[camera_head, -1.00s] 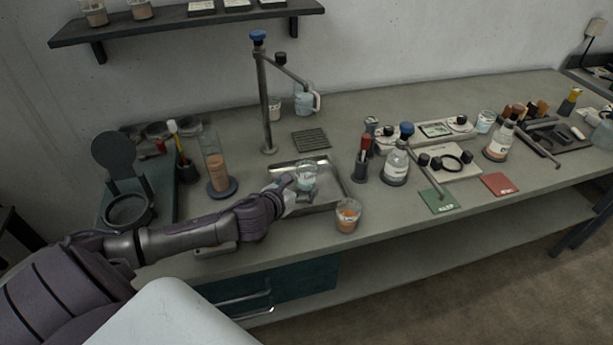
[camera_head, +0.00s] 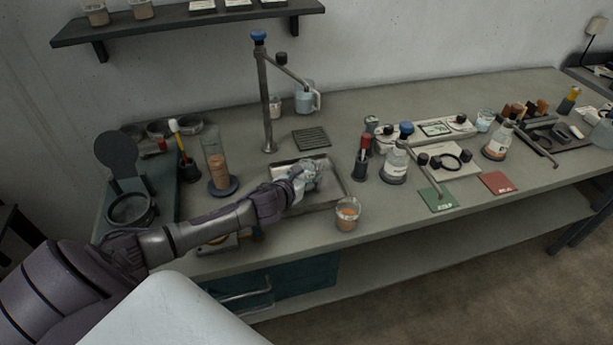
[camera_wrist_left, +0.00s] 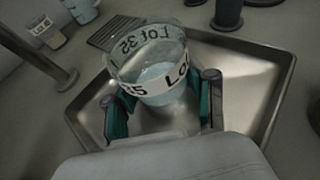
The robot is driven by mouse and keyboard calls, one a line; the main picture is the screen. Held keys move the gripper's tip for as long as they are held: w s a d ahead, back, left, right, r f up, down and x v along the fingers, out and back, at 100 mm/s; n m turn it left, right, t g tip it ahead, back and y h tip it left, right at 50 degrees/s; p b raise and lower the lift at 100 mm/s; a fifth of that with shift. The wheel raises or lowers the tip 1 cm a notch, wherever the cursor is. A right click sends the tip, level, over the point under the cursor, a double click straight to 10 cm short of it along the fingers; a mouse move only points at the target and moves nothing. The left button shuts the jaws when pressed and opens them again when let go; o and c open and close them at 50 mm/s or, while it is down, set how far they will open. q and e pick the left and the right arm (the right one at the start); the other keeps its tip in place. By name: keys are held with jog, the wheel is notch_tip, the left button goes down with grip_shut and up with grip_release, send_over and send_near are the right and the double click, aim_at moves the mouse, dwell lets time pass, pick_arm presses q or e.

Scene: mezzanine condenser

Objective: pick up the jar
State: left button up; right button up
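The jar (camera_wrist_left: 150,62) is a clear glass vessel with a white "Lot 35" band and pale blue contents. It stands in a shallow metal tray (camera_wrist_left: 245,62). In the head view the jar (camera_head: 308,170) is partly hidden by my left gripper (camera_head: 305,182). In the left wrist view my left gripper (camera_wrist_left: 162,98) has its two fingers apart, one on each side of the jar's lower part. Whether the fingers touch the glass is not clear. My right gripper is not in view.
A glass with orange contents (camera_head: 347,213) stands just right of the tray near the bench edge. A metal stand (camera_head: 266,100) rises behind the tray. A dark tool holder (camera_head: 361,165) and a bottle (camera_head: 394,165) stand to the right.

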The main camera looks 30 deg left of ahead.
pick_arm(q)
jog(key=c, duration=0.7)
jog(key=shift+o, duration=0.2)
jog(key=shift+r, duration=0.2)
